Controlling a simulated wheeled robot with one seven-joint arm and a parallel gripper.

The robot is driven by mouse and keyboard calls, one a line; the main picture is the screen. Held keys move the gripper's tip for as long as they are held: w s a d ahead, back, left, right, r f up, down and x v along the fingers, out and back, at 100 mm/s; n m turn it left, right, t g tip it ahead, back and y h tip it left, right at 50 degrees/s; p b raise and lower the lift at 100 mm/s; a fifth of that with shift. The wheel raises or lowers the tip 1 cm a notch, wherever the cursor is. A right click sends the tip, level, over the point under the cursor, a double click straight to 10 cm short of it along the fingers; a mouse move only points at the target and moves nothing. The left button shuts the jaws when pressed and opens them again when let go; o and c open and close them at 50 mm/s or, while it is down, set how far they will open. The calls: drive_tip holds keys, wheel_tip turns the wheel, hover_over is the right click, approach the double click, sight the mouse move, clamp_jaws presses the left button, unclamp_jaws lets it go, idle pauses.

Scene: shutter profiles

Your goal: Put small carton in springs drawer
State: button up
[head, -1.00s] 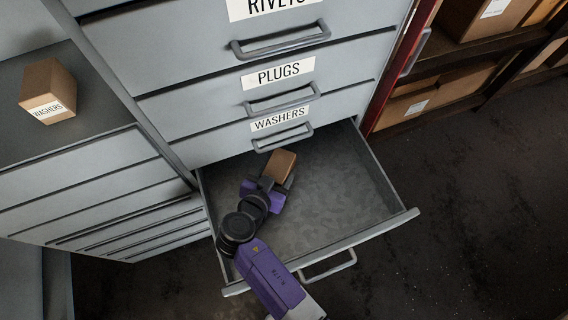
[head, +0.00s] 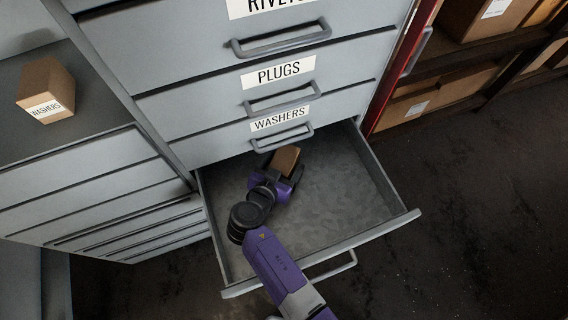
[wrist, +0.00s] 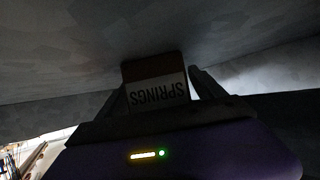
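The small carton (head: 286,159) is brown and sits inside the open drawer (head: 340,220), near its back under the washers drawer front. In the wrist view the carton (wrist: 156,94) has a white label reading SPRINGS, upside down. My gripper (head: 277,170) reaches down into the drawer, with its dark fingers spread on either side of the carton. The fingers look parted from it, with a gap on the left in the head view. The open drawer's own front label is out of sight. The carton's underside is hidden.
Closed drawers labelled RIVETS, PLUGS (head: 278,72) and WASHERS (head: 281,118) rise above the open drawer. Another carton (head: 46,91), labelled WASHERS, stands on the grey cabinet top at left. Shelves with boxes (head: 435,105) are at right. The drawer's right half is clear.

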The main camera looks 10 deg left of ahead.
drive_tip(key=shift+r, duration=0.2)
drive_tip(key=p+v, duration=0.1)
drive_tip(key=v, duration=1.1)
drive_tip(key=shift+f, duration=0.1)
